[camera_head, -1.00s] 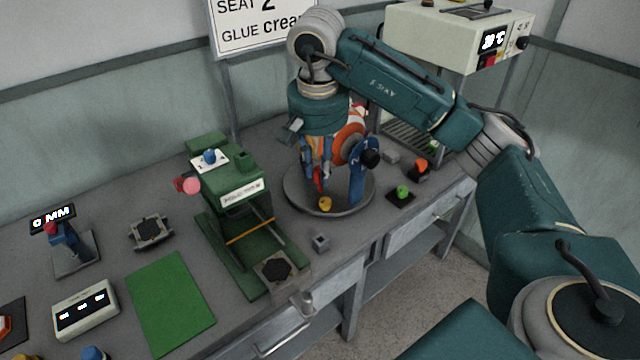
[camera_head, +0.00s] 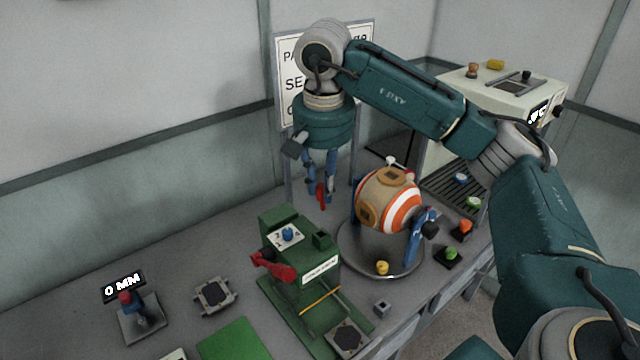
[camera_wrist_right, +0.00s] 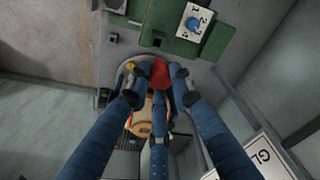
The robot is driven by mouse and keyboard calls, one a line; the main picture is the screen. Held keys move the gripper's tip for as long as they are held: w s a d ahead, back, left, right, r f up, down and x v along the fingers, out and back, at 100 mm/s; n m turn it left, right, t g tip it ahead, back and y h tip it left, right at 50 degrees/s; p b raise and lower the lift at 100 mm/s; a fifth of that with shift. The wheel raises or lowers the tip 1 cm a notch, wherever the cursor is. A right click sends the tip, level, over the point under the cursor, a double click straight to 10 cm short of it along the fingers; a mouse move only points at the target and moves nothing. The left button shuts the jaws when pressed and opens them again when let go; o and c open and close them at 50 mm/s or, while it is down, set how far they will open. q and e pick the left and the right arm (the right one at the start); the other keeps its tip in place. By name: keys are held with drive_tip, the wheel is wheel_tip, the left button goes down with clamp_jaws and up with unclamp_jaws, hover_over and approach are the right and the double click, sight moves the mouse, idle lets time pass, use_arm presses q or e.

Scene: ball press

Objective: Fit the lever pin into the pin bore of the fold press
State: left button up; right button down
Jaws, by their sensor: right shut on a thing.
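The fold press (camera_head: 318,292) is a green machine on the bench with a numbered dial on top and a red lever part (camera_head: 274,266) at its left side. Its top also shows at the upper edge of the right wrist view (camera_wrist_right: 160,30). I cannot make out the pin bore. My right gripper (camera_head: 321,190) points down in the air, behind and above the press. It is shut on a small red piece (camera_wrist_right: 161,74), probably the lever pin, which hangs at the fingertips (camera_head: 321,197). My left gripper is not in view.
An orange-and-white striped ball (camera_head: 403,212) sits in a blue-armed stand on a round plate (camera_head: 356,256), right of my right gripper. A small grey block (camera_head: 382,307) and a yellow piece (camera_head: 382,268) are near it. A white device (camera_head: 470,115) stands at the back right.

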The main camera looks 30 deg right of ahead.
sight(322, 199)
drive_tip(key=shift+f, duration=0.15)
drive_tip(key=shift+a+f+b, duration=0.15)
drive_tip(key=shift+f+b, duration=0.6)
drive_tip(key=shift+f, duration=0.5)
drive_tip(key=shift+f+b, duration=0.85)
drive_tip(key=shift+b, duration=0.05)
drive_tip(key=shift+f, duration=0.3)
drive_tip(key=shift+f+b, duration=0.35)
drive_tip(key=shift+b, duration=0.1)
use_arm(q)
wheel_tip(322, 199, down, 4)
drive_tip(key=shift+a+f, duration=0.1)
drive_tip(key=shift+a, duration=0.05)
